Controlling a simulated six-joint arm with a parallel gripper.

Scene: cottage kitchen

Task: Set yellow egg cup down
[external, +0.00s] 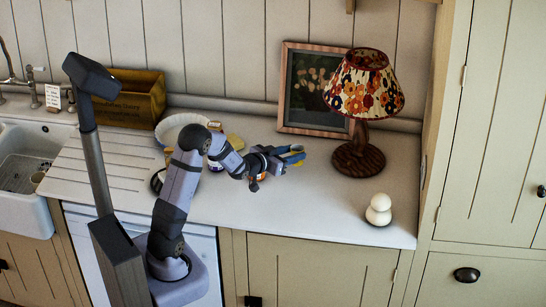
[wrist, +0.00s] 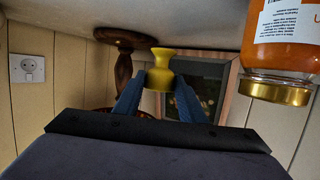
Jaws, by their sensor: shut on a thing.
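The yellow egg cup (wrist: 160,72) is between the two blue fingertips of my gripper (wrist: 158,92) in the wrist view, which shows the scene upside down. My gripper is shut on it. In the external view my gripper (external: 292,156) is over the middle of the counter, left of the lamp, and only a little yellow of the cup shows between the fingers. I cannot tell whether the cup touches the white counter (external: 320,205).
A patterned lamp (external: 364,95) with a wooden base and a framed picture (external: 310,88) stand behind. A white rounded object (external: 378,210) is at front right. A jar with a gold lid (wrist: 274,90) is close by. A wooden box (external: 138,97) stands back left. The counter's front middle is clear.

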